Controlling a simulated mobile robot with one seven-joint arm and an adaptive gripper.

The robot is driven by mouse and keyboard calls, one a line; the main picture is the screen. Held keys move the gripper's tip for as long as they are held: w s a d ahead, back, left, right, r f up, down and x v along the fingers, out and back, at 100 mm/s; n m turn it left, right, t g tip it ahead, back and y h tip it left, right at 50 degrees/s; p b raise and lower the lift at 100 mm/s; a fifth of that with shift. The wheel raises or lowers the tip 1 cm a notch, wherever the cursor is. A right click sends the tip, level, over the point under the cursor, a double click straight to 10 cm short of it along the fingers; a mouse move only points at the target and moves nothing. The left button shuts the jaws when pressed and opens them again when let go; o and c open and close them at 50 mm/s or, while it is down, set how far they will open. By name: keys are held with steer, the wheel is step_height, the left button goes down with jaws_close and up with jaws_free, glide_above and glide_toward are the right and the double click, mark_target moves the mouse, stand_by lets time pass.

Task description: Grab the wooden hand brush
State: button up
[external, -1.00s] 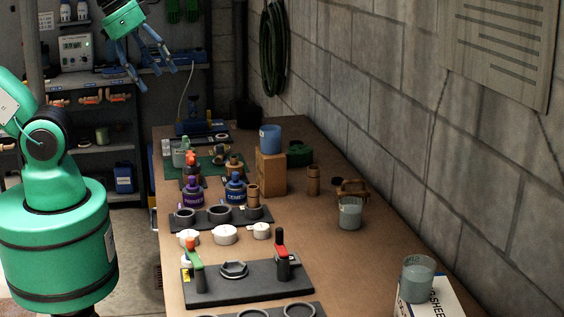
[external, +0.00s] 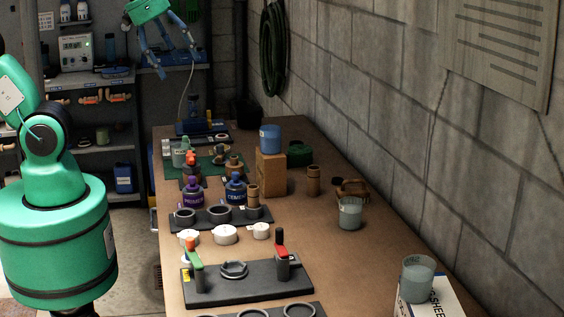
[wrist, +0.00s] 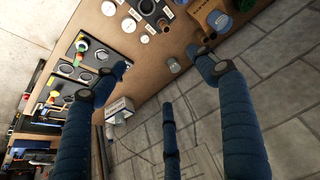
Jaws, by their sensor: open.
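A brown object that looks like the wooden hand brush (external: 352,187) lies on the workbench near the block wall in the external view. My gripper (external: 172,66) is high above the bench's far end, at the upper left, well away from the brush. Its blue fingers are spread and hold nothing. In the wrist view, my gripper (wrist: 165,70) has its fingers wide apart over the bench edge and wall. I cannot make out the brush clearly there; a finger may hide it.
The bench (external: 330,255) carries black fixture plates, purple and blue bottles, white caps and a wooden block (external: 271,172) with a blue cup on top. A second cup (external: 417,277) stands on a white box at the front right.

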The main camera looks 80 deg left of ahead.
steer(key=w+r+g+p, duration=0.1)
steer(key=w+r+p, duration=0.15)
steer(key=w, duration=1.35)
steer(key=m+g+p, duration=0.1)
steer(key=g+p, duration=0.3)
steer(key=p, duration=0.5)
glide_above(354, 191)
step_height(354, 191, down, 33)
steer(key=shift+d, duration=0.1)
steer(key=shift+f, duration=4.25)
steer(key=shift+f, duration=0.1)
